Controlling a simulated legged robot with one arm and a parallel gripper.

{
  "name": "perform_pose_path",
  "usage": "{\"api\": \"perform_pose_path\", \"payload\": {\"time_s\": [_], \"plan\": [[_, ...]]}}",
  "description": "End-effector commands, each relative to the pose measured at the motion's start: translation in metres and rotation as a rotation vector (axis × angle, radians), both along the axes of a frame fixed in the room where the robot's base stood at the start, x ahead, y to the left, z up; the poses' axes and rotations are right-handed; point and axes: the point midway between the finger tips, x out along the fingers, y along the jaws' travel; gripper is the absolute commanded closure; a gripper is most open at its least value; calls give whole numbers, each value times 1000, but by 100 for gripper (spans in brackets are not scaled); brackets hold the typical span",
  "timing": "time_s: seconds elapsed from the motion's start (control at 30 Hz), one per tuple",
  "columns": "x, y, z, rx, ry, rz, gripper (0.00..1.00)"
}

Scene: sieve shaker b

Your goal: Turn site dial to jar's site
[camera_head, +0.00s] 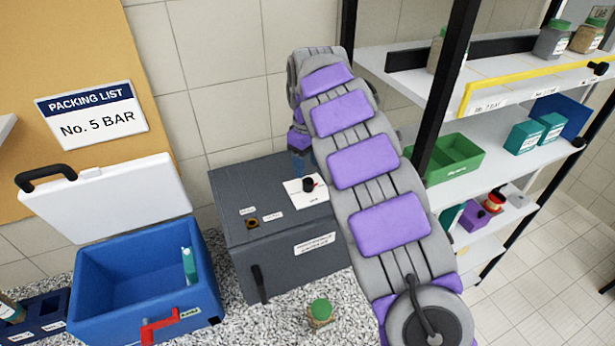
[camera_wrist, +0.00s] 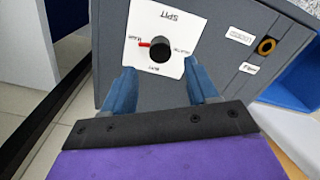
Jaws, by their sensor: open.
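The site dial is a round black knob (camera_head: 309,184) with a red pointer, on a white plate on top of a dark grey box (camera_head: 268,222). In the wrist view the dial (camera_wrist: 160,50) shows its pointer toward the left label, which seems to read "M.BAR". Other small labels sit right of and below the knob, upside down and hard to read. My gripper (camera_wrist: 160,75) is open, its blue fingers spread toward either side of the knob; contact cannot be told. A jar with a green lid (camera_head: 320,312) stands on the speckled ground before the box.
A blue cool box (camera_head: 145,285) with a raised white lid stands left. A wall sign (camera_head: 92,115) reads "PACKING LIST No. 5 BAR". A shelf rack at right holds several jars, a green tray (camera_head: 447,158) and teal boxes. A yellow strip (camera_head: 530,84) edges the upper shelf.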

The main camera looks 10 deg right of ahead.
Motion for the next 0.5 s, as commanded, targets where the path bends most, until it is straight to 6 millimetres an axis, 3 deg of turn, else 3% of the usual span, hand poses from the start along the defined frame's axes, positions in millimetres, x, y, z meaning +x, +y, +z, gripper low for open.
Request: {"api": "perform_pose_path", "payload": {"time_s": [0.2, 0.5], "plan": [[-1, 0, -35, -1, 4, 0, 42], [-1, 0, -51, 0, 2, -1, 42]]}}
